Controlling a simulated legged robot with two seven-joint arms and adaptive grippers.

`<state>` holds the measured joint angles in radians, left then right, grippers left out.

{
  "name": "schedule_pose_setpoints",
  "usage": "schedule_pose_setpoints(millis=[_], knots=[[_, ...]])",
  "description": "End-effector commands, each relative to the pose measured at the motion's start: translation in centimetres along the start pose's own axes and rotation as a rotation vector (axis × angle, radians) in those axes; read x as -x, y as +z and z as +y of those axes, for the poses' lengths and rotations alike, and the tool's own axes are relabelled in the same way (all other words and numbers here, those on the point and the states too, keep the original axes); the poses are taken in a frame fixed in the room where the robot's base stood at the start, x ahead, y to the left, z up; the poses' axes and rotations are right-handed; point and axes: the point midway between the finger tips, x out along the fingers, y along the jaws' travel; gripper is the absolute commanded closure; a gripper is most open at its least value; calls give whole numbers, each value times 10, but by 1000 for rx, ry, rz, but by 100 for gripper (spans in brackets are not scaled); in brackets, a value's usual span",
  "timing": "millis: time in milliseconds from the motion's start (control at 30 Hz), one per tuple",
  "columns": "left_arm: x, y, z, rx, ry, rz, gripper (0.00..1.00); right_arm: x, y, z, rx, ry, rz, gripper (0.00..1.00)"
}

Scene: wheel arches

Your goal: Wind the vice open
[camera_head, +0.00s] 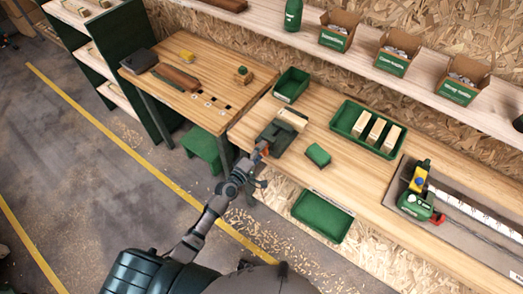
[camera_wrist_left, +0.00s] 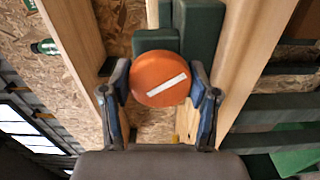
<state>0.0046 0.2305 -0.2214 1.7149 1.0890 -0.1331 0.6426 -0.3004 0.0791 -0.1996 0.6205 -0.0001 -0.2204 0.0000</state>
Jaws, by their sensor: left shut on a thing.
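The dark green vice (camera_head: 273,135) sits at the front edge of the wooden bench, with a pale wood piece (camera_head: 292,117) at its far side. My left gripper (camera_head: 262,157) is at the vice's near end. In the left wrist view, my left gripper (camera_wrist_left: 163,95) has its two fingers on either side of a round orange knob (camera_wrist_left: 160,78) with a white stripe, and is shut on it. The stripe slants slightly, its right end higher. The vice body (camera_wrist_left: 198,35) shows behind the knob. The vice's jaw gap is too small to judge. My right gripper is not in view.
A green tray (camera_head: 366,128) holds wooden blocks. A lower green tray (camera_head: 322,216) sits below the bench edge. A green stool (camera_head: 203,149) stands left.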

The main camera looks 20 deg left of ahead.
Motion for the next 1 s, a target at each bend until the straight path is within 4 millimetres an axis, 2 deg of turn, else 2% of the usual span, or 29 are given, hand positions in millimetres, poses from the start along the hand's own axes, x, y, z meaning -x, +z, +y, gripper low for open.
schedule_pose_setpoints(millis=[33, 500, 1000], knots=[[-1, -5, 4, 37, 9, 10, 74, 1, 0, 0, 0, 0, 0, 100], [0, -5, 2, 360, 7, 8, 74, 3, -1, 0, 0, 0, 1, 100], [0, -4, 0, 443, 3, 7, 74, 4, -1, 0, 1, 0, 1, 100]])
